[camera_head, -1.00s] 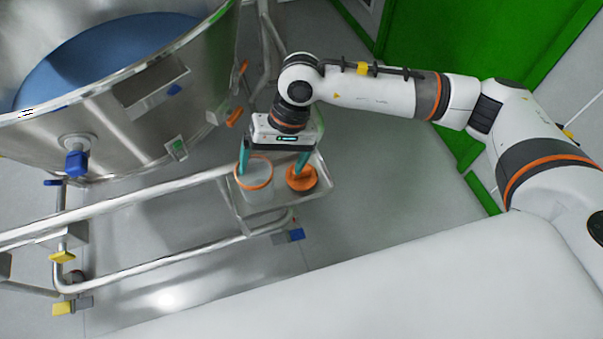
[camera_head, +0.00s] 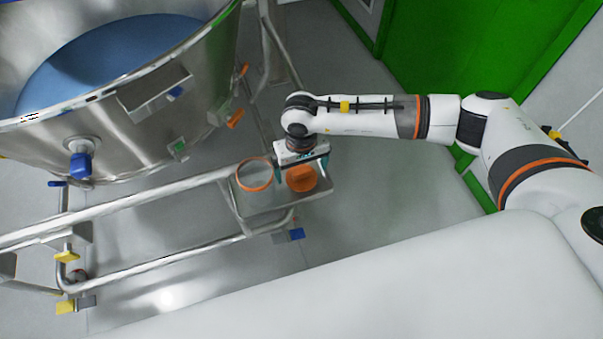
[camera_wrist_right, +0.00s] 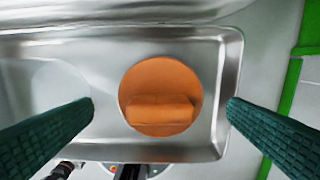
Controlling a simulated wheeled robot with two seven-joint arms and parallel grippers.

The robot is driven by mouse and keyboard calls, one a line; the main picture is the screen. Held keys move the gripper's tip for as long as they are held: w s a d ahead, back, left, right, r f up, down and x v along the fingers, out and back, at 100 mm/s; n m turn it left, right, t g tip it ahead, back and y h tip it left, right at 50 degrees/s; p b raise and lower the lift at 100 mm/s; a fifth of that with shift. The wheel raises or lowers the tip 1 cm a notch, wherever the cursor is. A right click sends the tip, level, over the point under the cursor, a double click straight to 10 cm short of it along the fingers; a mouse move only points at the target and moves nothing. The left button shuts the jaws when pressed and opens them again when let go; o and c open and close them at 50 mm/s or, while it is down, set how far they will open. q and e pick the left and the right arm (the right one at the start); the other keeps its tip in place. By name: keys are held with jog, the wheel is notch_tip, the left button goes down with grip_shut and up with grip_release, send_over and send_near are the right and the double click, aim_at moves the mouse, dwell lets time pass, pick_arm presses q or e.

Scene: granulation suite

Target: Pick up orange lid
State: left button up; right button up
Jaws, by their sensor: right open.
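The orange lid (camera_head: 301,179) lies on the right part of a small metal tray (camera_head: 238,207). In the right wrist view the lid (camera_wrist_right: 160,95) is round with a raised bar grip across it. My right gripper (camera_head: 302,168) is over the lid, pointing down. In the wrist view its two green fingers (camera_wrist_right: 160,110) are wide apart, one to each side of the lid and not touching it. A clear container with an orange rim (camera_head: 255,174) stands on the tray left of the lid. My left gripper is not in view.
A large steel vessel (camera_head: 150,120) with a blue interior fills the upper left. Steel rails (camera_head: 120,205) run from the tray to the left. A white surface (camera_head: 330,285) lies at the front. Grey floor is open right of the tray.

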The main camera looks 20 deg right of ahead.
jog(key=shift+f, duration=0.95)
jog(key=shift+c, duration=0.3)
jog(key=c, duration=1)
